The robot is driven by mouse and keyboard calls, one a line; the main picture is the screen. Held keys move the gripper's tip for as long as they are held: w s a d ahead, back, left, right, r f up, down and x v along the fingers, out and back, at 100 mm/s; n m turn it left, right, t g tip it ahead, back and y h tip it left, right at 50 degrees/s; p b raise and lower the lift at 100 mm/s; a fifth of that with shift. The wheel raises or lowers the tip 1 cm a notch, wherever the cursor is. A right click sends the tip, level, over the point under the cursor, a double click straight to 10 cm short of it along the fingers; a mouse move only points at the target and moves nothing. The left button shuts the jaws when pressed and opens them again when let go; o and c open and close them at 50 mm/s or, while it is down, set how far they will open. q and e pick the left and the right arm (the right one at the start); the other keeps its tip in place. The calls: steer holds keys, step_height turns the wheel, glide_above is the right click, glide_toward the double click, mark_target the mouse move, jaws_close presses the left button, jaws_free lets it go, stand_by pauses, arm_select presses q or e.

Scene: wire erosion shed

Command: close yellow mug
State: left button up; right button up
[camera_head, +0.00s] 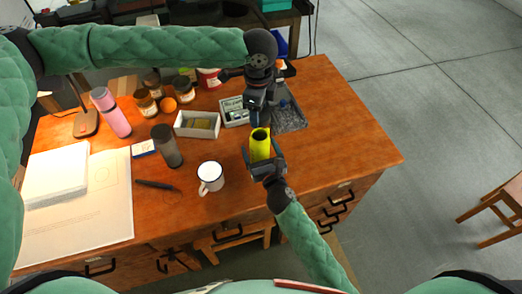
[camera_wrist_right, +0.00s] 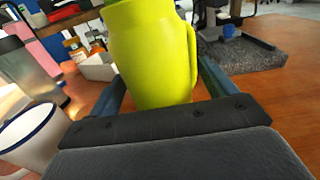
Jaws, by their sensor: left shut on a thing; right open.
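My left gripper (camera_head: 260,108) points down just behind and above the mug's mouth. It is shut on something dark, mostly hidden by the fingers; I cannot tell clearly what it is.
A white enamel mug (camera_head: 210,177) stands left of the yellow mug. The table's right part (camera_head: 345,140) is clear.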

steer(key=shift+w+a, duration=0.1)
steer(key=shift+w, duration=0.15)
steer(key=c, duration=1.4)
arm_select(q)
glide_above(259, 129)
steer(key=s, duration=0.2)
steer(key=shift+s+f, duration=0.15)
steer(key=shift+f, duration=2.3)
arm_select(e)
steer(key=shift+c, duration=0.2)
arm_select(q)
steer(key=shift+f, duration=0.15)
steer(key=shift+f, duration=0.75)
steer(key=shift+f, duration=0.55)
